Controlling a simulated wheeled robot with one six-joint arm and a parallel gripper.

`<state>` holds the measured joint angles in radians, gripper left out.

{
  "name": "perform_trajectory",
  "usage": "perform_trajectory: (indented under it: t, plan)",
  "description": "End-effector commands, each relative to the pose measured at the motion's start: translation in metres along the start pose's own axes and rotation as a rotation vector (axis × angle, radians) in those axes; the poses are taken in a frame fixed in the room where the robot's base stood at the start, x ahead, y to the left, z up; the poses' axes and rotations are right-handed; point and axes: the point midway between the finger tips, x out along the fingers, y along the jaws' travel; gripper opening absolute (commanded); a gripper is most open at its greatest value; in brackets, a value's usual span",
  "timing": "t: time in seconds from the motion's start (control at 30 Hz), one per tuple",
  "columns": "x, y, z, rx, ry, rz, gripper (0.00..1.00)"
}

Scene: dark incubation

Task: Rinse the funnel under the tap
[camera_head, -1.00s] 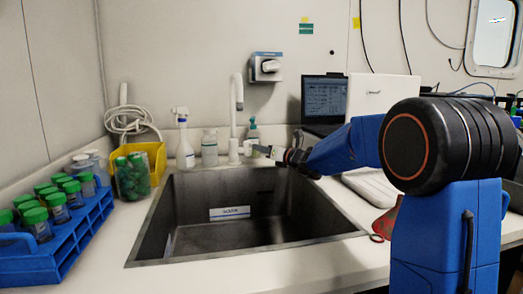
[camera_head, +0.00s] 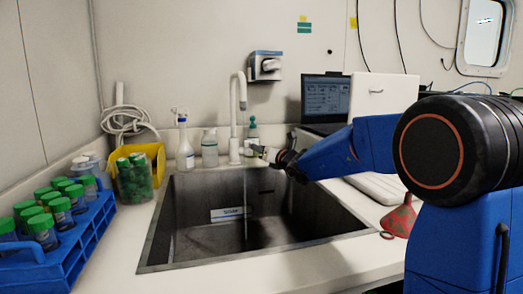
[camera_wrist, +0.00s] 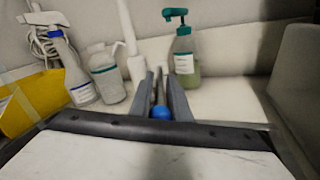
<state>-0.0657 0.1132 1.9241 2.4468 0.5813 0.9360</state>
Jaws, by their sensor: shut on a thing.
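The red funnel (camera_head: 400,219) stands wide end down on the counter, right of the sink, partly in front of my arm's base. The white tap (camera_head: 236,112) rises behind the sink (camera_head: 153,238) with its spout over the basin. A thin pale vertical streak (camera_head: 245,205), looking like running water, shows below the spout. My gripper (camera_head: 265,152) is at the tap's right side, shut on its small handle. In the wrist view the fingers (camera_wrist: 160,88) close around a slim part with a blue ball (camera_wrist: 161,113) near it. The funnel is not in the wrist view.
A spray bottle (camera_head: 185,150), a white bottle (camera_head: 209,150) and a green-pump bottle (camera_head: 252,136) line the back. A yellow bin (camera_head: 155,158) and a blue rack (camera_head: 75,250) of green-capped tubes stand left. A laptop (camera_head: 325,98) is behind right.

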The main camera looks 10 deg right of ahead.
Motion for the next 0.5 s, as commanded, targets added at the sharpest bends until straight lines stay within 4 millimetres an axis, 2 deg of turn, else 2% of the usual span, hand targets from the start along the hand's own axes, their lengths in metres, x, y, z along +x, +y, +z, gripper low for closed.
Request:
perform_trajectory:
  t: [0.27,0.3,0.33,0.5]
  plan:
    - [-0.0002,0.0005,0.0000,-0.001,0.000,-0.001,0.00]
    - [-0.0002,0.0005,-0.0001,-0.001,0.000,-0.001,0.21]
    - [-0.0002,0.0005,-0.0001,-0.001,0.000,-0.001,0.28]
    - [-0.0003,0.0002,-0.0002,-0.001,0.000,-0.001,0.28]
